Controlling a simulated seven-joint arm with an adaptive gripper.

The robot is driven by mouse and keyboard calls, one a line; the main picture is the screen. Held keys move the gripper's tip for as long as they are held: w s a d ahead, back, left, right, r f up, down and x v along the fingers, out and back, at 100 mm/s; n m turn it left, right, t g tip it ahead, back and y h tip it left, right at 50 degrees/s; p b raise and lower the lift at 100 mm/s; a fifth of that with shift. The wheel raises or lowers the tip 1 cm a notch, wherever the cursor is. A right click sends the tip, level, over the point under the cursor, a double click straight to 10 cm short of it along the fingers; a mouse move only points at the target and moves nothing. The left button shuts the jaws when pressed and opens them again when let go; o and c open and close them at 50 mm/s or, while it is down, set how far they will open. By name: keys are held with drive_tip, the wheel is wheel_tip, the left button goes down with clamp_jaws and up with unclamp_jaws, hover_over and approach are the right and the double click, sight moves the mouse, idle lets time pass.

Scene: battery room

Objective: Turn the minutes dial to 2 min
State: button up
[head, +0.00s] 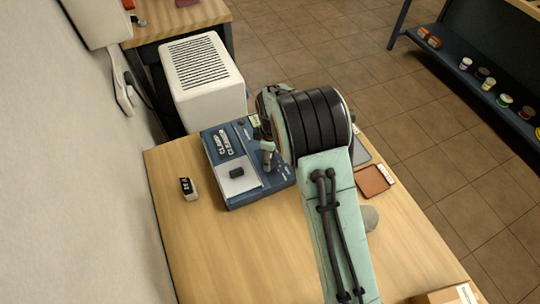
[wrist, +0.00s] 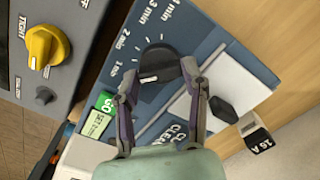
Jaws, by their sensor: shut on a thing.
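The minutes dial (wrist: 158,66) is a black round knob with a raised grip on a blue panel (wrist: 205,38) in the wrist view. Minute labels run around its left and upper side. A short white mark shows on its lower left part; which label it lines up with I cannot tell. My gripper (wrist: 160,73) is shut on the dial, one finger at its left and one at its right. In the head view the blue device (head: 225,203) stands on the table and my gripper (head: 268,158) is over its right part; the dial is hidden there by my arm.
A white plate with a black knob (wrist: 222,109) is beside the dial. A green GO label (wrist: 105,102) is near the left finger. A grey panel with a yellow knob (wrist: 41,46) is at left.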

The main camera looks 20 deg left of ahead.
drive_tip(key=m, duration=0.4)
drive_tip(key=shift+m, duration=0.3)
drive_tip(key=m, duration=0.4)
drive_tip(key=shift+m, duration=0.3)
drive_tip(key=shift+f, duration=0.1)
drive_tip(key=o, duration=1.1)
drive_tip(key=shift+o, duration=0.3)
wheel_tip(320, 180, up, 12)
